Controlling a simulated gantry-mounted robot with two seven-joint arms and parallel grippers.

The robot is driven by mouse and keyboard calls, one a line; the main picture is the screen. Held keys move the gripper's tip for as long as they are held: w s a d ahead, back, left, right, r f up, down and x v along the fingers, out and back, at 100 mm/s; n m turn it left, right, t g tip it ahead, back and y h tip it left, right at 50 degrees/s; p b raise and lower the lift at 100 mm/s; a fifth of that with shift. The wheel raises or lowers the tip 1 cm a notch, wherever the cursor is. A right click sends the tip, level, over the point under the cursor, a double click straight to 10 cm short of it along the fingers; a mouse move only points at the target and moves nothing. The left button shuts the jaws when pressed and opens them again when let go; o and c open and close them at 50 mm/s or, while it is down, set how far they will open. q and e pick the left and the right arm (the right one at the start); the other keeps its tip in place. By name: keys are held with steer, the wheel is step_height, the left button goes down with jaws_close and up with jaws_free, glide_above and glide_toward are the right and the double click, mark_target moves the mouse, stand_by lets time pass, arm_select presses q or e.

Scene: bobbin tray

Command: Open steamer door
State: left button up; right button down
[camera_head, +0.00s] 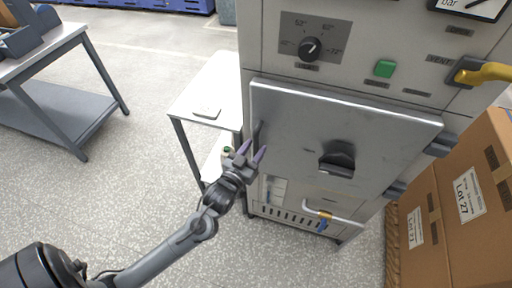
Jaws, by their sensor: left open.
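The steamer (262,48) is a grey metal cabinet on the right half of the head view. Its door (290,130) is a flat metal panel that looks shut, with hinges at its right edge. A dark recessed latch or handle (338,158) sits right of the door's middle, and a dark bar shows at the door's left edge. My left gripper (252,153) is open and empty, with purple fingertips in front of the door's lower left edge. I cannot tell whether it touches the door. My right gripper is not in view.
A green button (385,68), a dial (310,49) and a yellow vent lever (484,73) are above the door. Cardboard boxes (436,210) stand close on the right. A small white table (190,100) is left of the steamer. A workbench (70,35) stands far left, with open floor between.

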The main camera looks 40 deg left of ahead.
arm_select(q)
steer(key=shift+x, duration=0.75)
jaws_close()
